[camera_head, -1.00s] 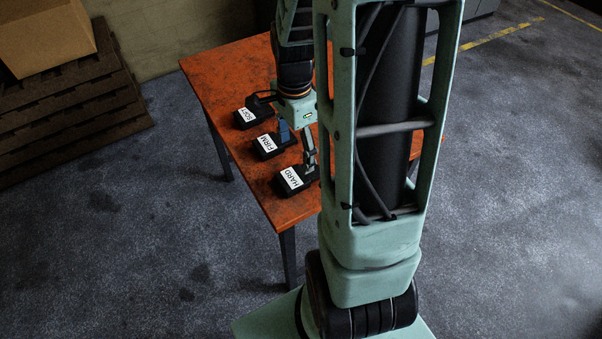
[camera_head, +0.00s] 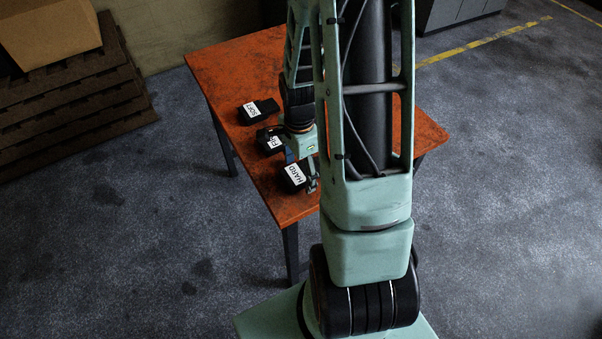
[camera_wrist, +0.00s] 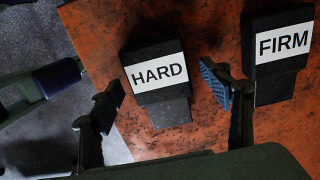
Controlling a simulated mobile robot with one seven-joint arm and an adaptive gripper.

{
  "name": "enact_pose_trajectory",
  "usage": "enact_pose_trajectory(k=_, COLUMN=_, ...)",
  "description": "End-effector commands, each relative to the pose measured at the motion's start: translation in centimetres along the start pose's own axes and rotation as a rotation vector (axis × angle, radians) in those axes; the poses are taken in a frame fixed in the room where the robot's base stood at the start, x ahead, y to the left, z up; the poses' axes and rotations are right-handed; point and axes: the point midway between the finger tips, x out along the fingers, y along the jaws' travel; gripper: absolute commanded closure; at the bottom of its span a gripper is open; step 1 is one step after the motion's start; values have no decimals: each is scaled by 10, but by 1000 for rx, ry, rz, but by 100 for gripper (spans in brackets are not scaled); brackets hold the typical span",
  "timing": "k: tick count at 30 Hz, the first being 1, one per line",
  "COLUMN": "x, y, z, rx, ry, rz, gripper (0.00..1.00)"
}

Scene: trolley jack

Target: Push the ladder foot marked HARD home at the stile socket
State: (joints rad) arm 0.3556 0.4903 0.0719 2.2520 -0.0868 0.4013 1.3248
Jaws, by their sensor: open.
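The ladder foot marked HARD is a black block with a white label (camera_wrist: 155,78), lying on the orange table; it also shows in the head view (camera_head: 296,177), nearest the table's front edge. My gripper (camera_wrist: 160,103) is open, one finger on each side of the HARD foot's narrower end in the wrist view. Whether the fingers touch it I cannot tell. In the head view my gripper (camera_head: 300,172) is over the table beside the HARD foot, partly hidden by my arm. I cannot make out a stile socket in either view.
The foot marked FIRM (camera_wrist: 281,48) lies right of HARD in the wrist view, close to one finger. The foot marked SOFT (camera_head: 257,110) lies farther back on the orange table (camera_head: 225,72). Stacked pallets (camera_head: 75,95) with a cardboard box (camera_head: 48,30) stand left.

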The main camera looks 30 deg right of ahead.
Motion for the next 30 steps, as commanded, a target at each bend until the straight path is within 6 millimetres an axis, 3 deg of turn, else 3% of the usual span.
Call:
enact_pose_trajectory(k=6, x=0, y=0, z=0, rx=0, ry=0, rz=0, gripper=30)
enact_pose_trajectory(k=19, x=0, y=0, z=0, rx=0, ry=0, rz=0, gripper=77)
enact_pose_trajectory(k=30, x=-5, y=-1, z=-1, rx=0, ry=0, rz=-1, gripper=78)
